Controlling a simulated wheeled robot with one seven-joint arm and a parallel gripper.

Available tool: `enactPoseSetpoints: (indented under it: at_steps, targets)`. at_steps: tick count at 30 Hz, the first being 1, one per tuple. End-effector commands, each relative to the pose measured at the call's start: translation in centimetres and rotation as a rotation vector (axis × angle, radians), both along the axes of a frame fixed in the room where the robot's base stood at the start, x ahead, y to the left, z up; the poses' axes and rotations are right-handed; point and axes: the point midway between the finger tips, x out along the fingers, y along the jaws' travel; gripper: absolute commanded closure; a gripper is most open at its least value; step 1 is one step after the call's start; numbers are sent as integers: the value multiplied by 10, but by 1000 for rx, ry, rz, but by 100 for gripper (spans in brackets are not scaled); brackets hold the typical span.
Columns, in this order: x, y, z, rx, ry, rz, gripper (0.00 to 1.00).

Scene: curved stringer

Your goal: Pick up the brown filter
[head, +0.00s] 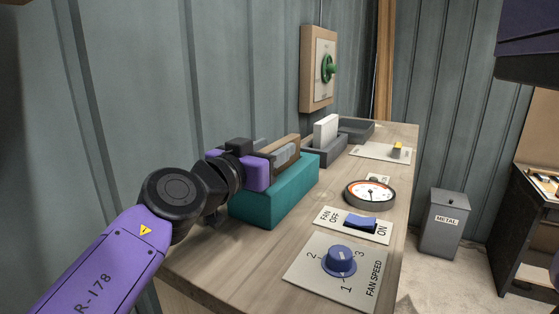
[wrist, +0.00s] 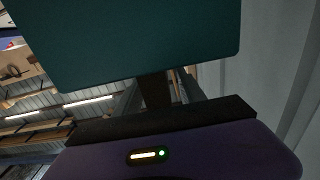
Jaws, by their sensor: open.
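The brown filter (head: 292,141) shows as a thin brown upper edge at the teal holder (head: 290,192) on the bench. Its lower part is hidden. My gripper (head: 287,156) reaches in from the left, low over the teal holder, with a grey finger along the near side of the filter. The far finger is hidden in the head view. In the wrist view, the teal holder (wrist: 130,45) fills the top. A dark brown piece, likely the filter (wrist: 154,92), shows between my open fingers. I cannot tell whether they touch it.
A white block (head: 326,131) stands in a grey holder (head: 328,152) just beyond, with another grey tray (head: 356,128) behind. A gauge (head: 370,193), fan switch (head: 360,223) and blue knob (head: 339,260) occupy the bench's right side. The corrugated wall (head: 240,70) is close on the left.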

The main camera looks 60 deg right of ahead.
Motion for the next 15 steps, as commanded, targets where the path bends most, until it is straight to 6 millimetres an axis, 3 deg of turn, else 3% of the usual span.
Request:
enactPoseSetpoints:
  at_steps: [6,14,15]
  targets:
    - [-1,-24,2,1,-1,-1,53]
    - [-1,-27,0,0,-1,0,53]
    - [-1,-27,0,0,-1,0,59]
